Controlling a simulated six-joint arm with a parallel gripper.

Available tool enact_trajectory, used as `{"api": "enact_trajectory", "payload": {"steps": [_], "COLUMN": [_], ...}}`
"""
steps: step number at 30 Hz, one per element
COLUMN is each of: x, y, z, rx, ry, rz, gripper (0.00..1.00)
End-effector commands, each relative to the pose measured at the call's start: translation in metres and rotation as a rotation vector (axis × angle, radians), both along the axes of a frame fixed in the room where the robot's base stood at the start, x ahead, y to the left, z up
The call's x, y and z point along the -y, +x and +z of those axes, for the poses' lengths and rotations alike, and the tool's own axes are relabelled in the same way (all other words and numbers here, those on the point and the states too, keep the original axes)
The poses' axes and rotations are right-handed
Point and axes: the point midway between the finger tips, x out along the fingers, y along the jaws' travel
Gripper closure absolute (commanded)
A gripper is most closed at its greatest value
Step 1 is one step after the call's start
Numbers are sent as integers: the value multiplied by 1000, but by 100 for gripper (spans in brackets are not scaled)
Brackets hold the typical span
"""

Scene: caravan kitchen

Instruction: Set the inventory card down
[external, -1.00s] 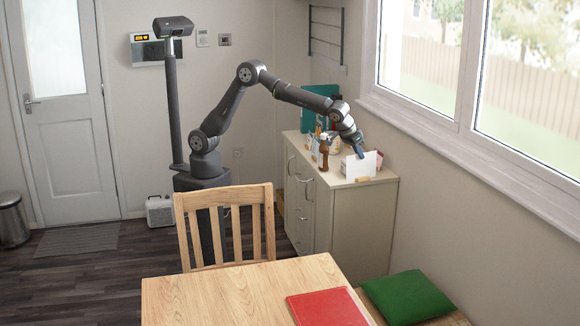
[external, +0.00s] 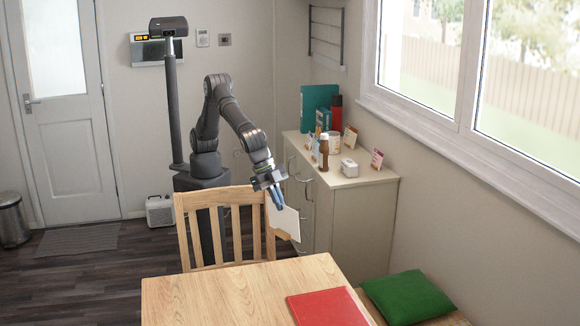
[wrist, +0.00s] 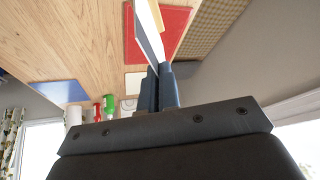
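A white inventory card (external: 285,222) with a tan strip along its lower edge hangs tilted from my gripper (external: 275,198) in the external view. It is between the chair and the cabinet, a little behind the table's far edge. In the wrist view the card (wrist: 151,30) shows nearly edge-on, pinched between the dark fingers (wrist: 158,88) of my gripper. The fingers are shut on it. The wooden table (external: 215,290) is in front, with a red mat (external: 327,308) near its right side.
A wooden chair (external: 222,200) stands at the table's far side, close to my gripper. A green cushion (external: 408,297) lies right of the table. The table's left part is bare in the external view.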

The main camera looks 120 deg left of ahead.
Motion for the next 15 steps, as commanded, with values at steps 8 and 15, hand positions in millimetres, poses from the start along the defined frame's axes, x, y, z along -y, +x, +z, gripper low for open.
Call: {"api": "enact_trajectory", "payload": {"steps": [8, 15], "x": [131, 220], "y": [-88, -175], "z": [1, 1], "rx": [20, 46], "ry": [39, 70], "rz": [-342, -614], "gripper": [100, 100]}}
